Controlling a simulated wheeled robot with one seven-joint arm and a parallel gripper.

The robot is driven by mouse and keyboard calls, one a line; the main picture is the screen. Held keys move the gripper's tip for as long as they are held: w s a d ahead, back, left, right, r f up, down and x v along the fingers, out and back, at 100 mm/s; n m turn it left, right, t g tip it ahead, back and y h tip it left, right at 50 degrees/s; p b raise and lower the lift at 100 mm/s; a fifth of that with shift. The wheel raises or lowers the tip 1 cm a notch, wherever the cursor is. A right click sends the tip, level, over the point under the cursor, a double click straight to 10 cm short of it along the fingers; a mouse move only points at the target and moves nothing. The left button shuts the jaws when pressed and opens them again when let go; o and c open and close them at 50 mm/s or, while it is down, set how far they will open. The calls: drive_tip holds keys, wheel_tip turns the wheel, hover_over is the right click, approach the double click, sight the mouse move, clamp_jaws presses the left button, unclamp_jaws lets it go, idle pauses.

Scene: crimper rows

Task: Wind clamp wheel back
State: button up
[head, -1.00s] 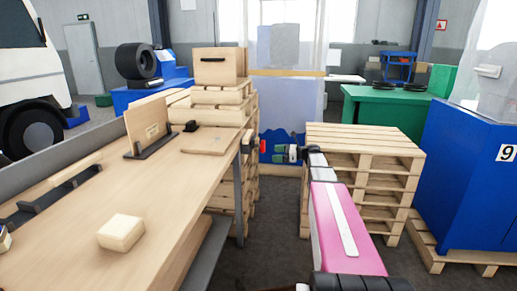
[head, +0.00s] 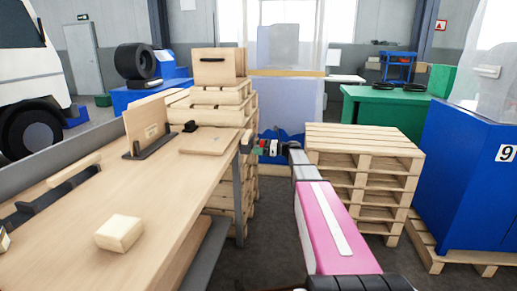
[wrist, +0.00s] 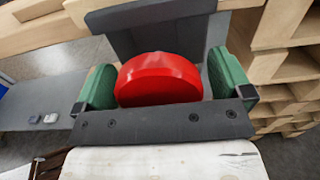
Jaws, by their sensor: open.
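The red clamp wheel (wrist: 160,78) is round and smooth and fills the middle of the wrist view, in front of a dark grey plate (wrist: 150,32). My gripper (wrist: 165,82) is open, with one green finger on each side of the wheel. The fingers lie close beside its rim; I cannot tell whether they touch it. The wheel's lower part is hidden behind the dark bar of my gripper. In the head view my gripper (head: 264,148) is small, at the far right end of the workbench, where little of the wheel shows.
The wooden workbench (head: 178,190) runs along the left, with a light wooden block (head: 120,232) on it. Stacked pallets (head: 365,140) stand close to the right of my arm. A blue cabinet (head: 465,180) is farther right. Grey floor lies between.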

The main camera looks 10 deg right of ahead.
drive_tip(key=shift+a, duration=0.15)
drive_tip(key=c, duration=0.9)
drive_tip(key=shift+w+n, duration=0.1)
drive_tip(key=shift+n, duration=2)
drive_tip(key=o, duration=0.9)
drive_tip(key=v, duration=1.1)
